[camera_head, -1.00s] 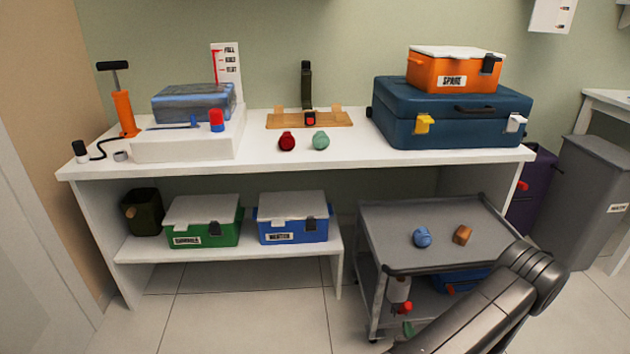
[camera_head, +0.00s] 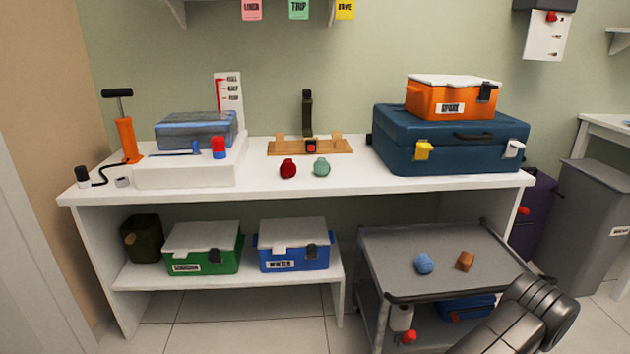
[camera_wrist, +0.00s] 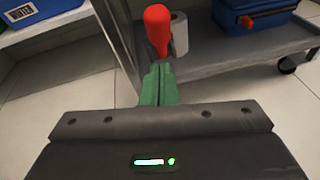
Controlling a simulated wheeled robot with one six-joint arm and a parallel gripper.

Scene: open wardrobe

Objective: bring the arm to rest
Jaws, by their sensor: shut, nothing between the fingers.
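My gripper (camera_wrist: 160,76) shows in the wrist view with its green fingers pressed together and nothing between them. Just beyond the fingertips in that view is a red-ended thing (camera_wrist: 157,24), which hides part of what lies behind it. My gripper is not visible in the head view. There, part of my dark arm (camera_head: 520,318) shows at the lower right, in front of the grey cart (camera_head: 390,262).
The white bench (camera_head: 440,184) holds cases and small items. A blue box (camera_wrist: 250,12) sits on the cart's lower shelf. Tiled floor is clear at the left.

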